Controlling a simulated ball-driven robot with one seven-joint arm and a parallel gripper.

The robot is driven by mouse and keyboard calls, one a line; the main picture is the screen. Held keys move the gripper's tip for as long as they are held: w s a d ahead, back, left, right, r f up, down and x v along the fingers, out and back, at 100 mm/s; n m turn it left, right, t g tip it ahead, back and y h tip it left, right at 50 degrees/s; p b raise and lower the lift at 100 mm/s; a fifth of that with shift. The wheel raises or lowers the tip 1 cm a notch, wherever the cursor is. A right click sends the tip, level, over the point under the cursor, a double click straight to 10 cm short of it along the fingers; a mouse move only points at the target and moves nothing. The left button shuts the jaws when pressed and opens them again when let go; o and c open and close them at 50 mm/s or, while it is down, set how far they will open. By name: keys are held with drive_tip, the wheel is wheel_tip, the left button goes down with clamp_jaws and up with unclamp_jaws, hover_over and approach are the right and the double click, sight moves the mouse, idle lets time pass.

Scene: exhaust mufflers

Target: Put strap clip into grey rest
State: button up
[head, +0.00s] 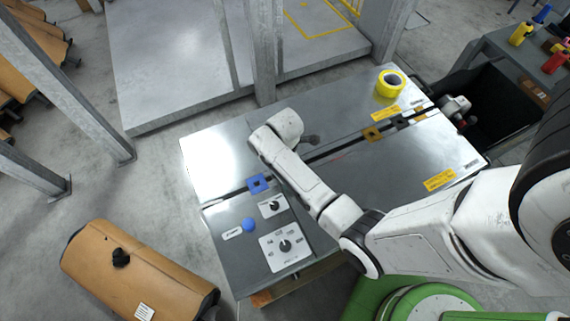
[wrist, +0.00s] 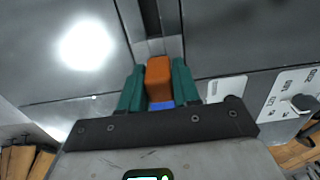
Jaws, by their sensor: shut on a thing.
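In the wrist view my gripper (wrist: 158,82) has two teal fingers shut on an orange-brown block, which I take to be the strap clip (wrist: 158,77). A blue strip (wrist: 162,106) shows just below the block, and I cannot tell whether it is part of the clip or a thing beneath it. In the head view my arm hides the fingers and the clip. A dark grey square rest (head: 400,122) sits on the slot of the metal bench, to the right of my arm and apart from it.
A blue square piece (head: 258,184) and an ochre square piece (head: 372,135) sit on the same slot. A yellow tape roll (head: 390,83) stands near the bench's back edge. Dial panels (head: 286,247) and a blue button (head: 249,225) are at the front left. A black bin (head: 490,110) adjoins the right.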

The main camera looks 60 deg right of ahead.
drive_tip(key=shift+f, duration=0.4)
drive_tip(key=o, duration=1)
drive_tip(key=shift+o, duration=0.2)
drive_tip(key=shift+r, duration=0.1)
wheel_tip(320, 180, up, 11)
drive_tip(key=shift+f, duration=0.15)
drive_tip(key=s+a+r+m+t+b, duration=0.1)
drive_tip(key=s+a+r+m, duration=0.1)
drive_tip(key=s+a+m, duration=0.9)
drive_tip(key=s+m, duration=0.1)
drive_tip(key=s, duration=0.1)
drive_tip(key=shift+s+a+r, duration=0.2)
drive_tip(key=shift+s+r, duration=0.1)
drive_tip(key=shift+s, duration=0.1)
